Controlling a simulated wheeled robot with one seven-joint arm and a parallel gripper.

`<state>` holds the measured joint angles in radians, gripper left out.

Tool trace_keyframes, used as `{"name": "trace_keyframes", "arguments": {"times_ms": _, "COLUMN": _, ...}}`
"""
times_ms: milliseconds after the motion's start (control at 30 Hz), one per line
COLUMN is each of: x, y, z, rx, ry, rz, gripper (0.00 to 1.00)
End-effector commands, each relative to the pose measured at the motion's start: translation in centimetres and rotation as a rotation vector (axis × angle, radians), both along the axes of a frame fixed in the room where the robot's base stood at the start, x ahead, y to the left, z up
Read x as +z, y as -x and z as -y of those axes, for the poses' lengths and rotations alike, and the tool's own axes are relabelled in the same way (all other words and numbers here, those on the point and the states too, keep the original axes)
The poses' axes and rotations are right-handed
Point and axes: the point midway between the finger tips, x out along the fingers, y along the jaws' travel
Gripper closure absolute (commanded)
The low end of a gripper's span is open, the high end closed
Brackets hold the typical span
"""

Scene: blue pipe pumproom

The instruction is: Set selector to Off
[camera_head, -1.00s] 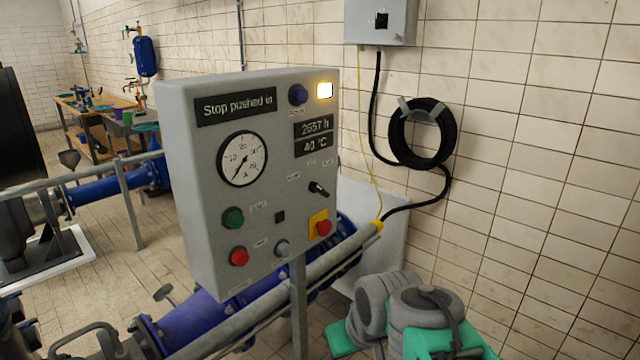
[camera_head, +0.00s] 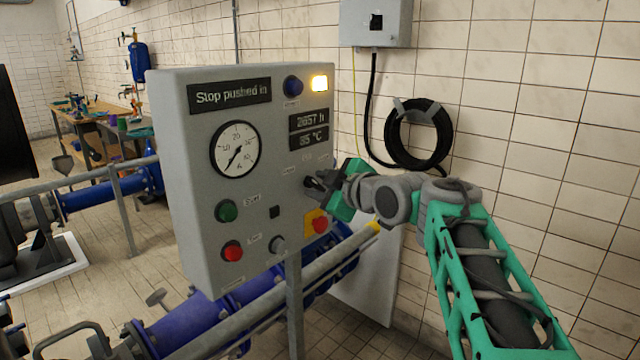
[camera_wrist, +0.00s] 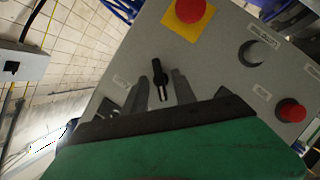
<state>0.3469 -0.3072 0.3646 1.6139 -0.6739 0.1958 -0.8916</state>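The selector is a small black lever knob (camera_wrist: 159,74) on the front of the grey control box (camera_head: 180,240). In the wrist view it stands between my two gripper fingers, with a gap on each side. My gripper (camera_wrist: 158,92) is open around it, its fingers close to the panel. In the head view my gripper (camera_head: 318,186) is at the right part of the panel and hides the selector.
A red mushroom button (camera_head: 320,225) on a yellow plate sits just below my gripper. Blue pipes (camera_head: 190,322) run underneath.

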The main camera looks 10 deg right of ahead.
Motion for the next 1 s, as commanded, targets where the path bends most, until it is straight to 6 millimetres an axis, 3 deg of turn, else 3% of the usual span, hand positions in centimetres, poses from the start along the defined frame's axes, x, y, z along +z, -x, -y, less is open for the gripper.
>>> {"name": "trace_keyframes", "arguments": {"times_ms": 167, "x": -0.02, "y": 0.03, "z": 0.0, "rx": 0.0, "ry": 0.0, "rz": 0.0, "gripper": 0.69}}
{"name": "trace_keyframes", "arguments": {"times_ms": 533, "x": -0.02, "y": 0.06, "z": -0.02, "rx": 0.0, "ry": -0.001, "rz": -0.001, "gripper": 0.99}}
{"name": "trace_keyframes", "arguments": {"times_ms": 1000, "x": 0.0, "y": 0.06, "z": -0.01, "rx": 0.001, "ry": -0.006, "rz": -0.005, "gripper": 1.0}}
